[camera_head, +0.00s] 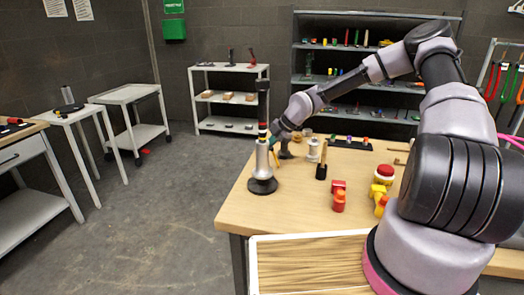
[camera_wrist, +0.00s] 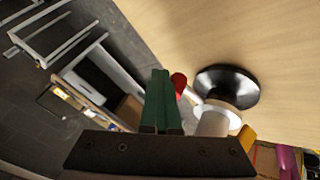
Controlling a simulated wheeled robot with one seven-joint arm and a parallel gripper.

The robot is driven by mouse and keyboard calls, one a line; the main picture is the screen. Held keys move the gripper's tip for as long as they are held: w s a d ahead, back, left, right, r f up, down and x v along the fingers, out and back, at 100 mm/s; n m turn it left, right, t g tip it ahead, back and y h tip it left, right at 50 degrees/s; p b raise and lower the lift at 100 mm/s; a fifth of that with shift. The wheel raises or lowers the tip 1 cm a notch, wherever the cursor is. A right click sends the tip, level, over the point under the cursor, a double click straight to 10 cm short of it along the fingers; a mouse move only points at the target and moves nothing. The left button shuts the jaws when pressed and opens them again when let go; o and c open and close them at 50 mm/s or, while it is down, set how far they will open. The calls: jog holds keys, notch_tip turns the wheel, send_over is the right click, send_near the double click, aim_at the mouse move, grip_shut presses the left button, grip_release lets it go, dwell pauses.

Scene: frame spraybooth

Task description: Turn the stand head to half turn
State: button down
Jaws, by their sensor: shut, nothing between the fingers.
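The stand is near the left edge of the wooden workbench (camera_head: 310,222). Its round black base (camera_head: 262,186) carries a silver column (camera_head: 262,160), with a dark upright part with red and pale bands (camera_head: 262,112) on top. My gripper (camera_head: 274,139) is at the right side of the stand's upper part. In the wrist view my green fingers (camera_wrist: 161,100) are together with nothing between them. A red piece (camera_wrist: 179,82) shows right beside them, with the stand's black base (camera_wrist: 227,88) beyond. I cannot tell whether the fingers touch the stand or how far its head is turned.
On the bench are a red item (camera_head: 338,197), a yellow and red item (camera_head: 382,183), a dark block with a wooden top (camera_head: 321,171) and a metal cylinder (camera_head: 313,150). A black strip (camera_head: 350,144) holds small coloured pieces behind.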

jog(key=shift+s+a+n+g, duration=0.1)
jog(key=shift+a+n+g, duration=0.7)
jog(key=shift+a+n, duration=0.3)
dwell(0.7)
jog(key=shift+s+a+n+g, duration=0.2)
jog(key=shift+a+n+g, duration=0.4)
jog(key=shift+a+n, duration=0.35)
dwell(1.2)
jog(key=shift+s+a+f+n+g+h, duration=0.1)
jog(key=shift+s+a+n+g+h, duration=0.25)
jog(key=shift+a+n+g, duration=0.55)
jog(key=shift+s+a+n+g+h, duration=0.15)
jog(key=shift+s+a+n+g, duration=0.35)
jog(key=shift+a+n, duration=0.6)
dwell(2.1)
